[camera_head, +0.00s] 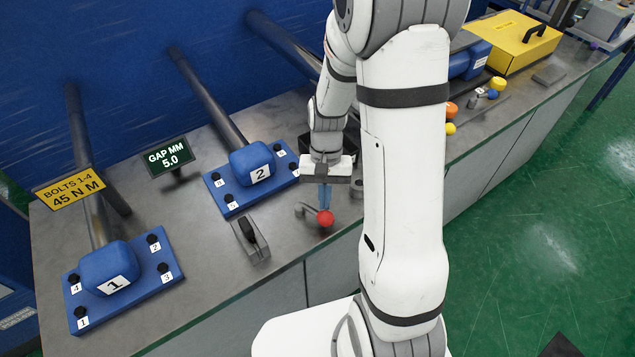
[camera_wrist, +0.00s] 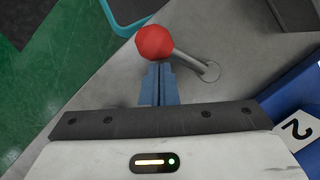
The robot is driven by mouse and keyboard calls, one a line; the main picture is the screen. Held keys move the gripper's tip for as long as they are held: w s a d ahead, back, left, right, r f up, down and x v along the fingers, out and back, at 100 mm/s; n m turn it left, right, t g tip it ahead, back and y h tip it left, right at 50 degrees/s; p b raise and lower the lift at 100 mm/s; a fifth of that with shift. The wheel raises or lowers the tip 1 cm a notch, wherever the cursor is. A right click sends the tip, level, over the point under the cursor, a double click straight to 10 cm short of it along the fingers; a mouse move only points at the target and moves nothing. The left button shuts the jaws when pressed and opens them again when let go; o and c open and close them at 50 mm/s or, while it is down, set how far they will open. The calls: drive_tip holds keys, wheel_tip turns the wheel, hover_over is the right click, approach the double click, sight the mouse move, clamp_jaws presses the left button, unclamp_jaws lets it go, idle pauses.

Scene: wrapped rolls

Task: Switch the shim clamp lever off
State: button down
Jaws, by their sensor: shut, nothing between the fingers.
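The lever has a red ball knob (camera_head: 325,218) on a bent grey metal arm, on the bench right of the small grey block with a black handle. In the wrist view the red knob (camera_wrist: 154,43) sits just beyond my fingertips, and its grey arm (camera_wrist: 190,61) runs right to a round pivot. My gripper (camera_head: 325,205) points down at the knob, its blue fingers shut with nothing between them. In the wrist view the fingertips (camera_wrist: 158,66) are right by the knob; I cannot tell whether they touch it. No label on the lever is readable.
Blue unit 2 (camera_head: 252,165) stands behind left, and blue unit 1 (camera_head: 107,265) at far left. A display (camera_head: 168,156) reads "GAP MM 5.0". The grey block with black handle (camera_head: 250,238) is left of the lever. My arm hides part of the bench.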

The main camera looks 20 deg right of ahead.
drive_tip(key=m, duration=0.1)
drive_tip(key=s+m, duration=0.1)
drive_tip(key=m, duration=0.1)
drive_tip(key=shift+s+a+y, duration=0.25)
drive_tip(key=shift+a+y, duration=0.1)
drive_tip(key=shift+y, duration=0.05)
drive_tip(key=shift+s+a+b, duration=0.25)
drive_tip(key=shift+b, duration=0.05)
drive_tip(key=shift+s, duration=0.1)
drive_tip(key=w+d, duration=0.1)
drive_tip(key=w+d+r, duration=0.1)
drive_tip(key=w, duration=0.1)
drive_tip(key=w+d+r, duration=0.1)
drive_tip(key=shift+w, duration=0.25)
drive_tip(key=s+v, duration=0.1)
drive_tip(key=v, duration=0.7)
drive_tip(key=shift+r, duration=0.25)
drive_tip(key=shift+s, duration=0.1)
